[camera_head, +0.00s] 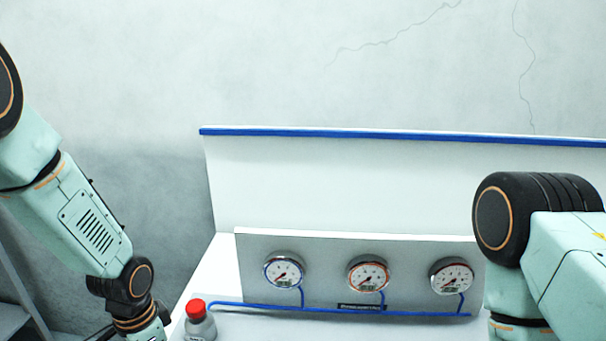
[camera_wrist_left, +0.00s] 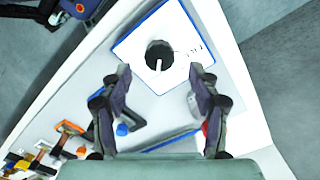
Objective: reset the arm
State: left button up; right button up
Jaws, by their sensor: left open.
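My left arm comes in from the left in the head view and reaches down past the bottom edge, so its fingers are out of that frame. In the left wrist view my left gripper (camera_wrist_left: 160,108) is open, its two dark fingers wide apart with nothing between them. Below it lies a white board (camera_wrist_left: 128,47) with blue edges and a round dark hole holding a pale peg. My right arm shows at the right of the head view; its gripper is not in view.
In the head view a grey panel carries three round gauges (camera_head: 368,274) joined by a blue pipe (camera_head: 340,309). In the left wrist view several coloured tools (camera_wrist_left: 60,145) lie on the table at the lower left.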

pick_arm(q)
notch_tip(320, 180, down, 4)
jog(key=shift+s+f, duration=0.1)
jog(key=shift+f, duration=0.4)
jog(key=n, duration=0.5)
jog(key=shift+d, duration=0.1)
jog(key=n, duration=0.4)
jog(key=shift+n, duration=0.3)
jog(key=n, duration=0.4)
jog(key=shift+n, duration=0.3)
jog(key=shift+d+n, duration=0.1)
jog(key=shift+n, duration=1.8)
jog(key=shift+r, duration=0.1)
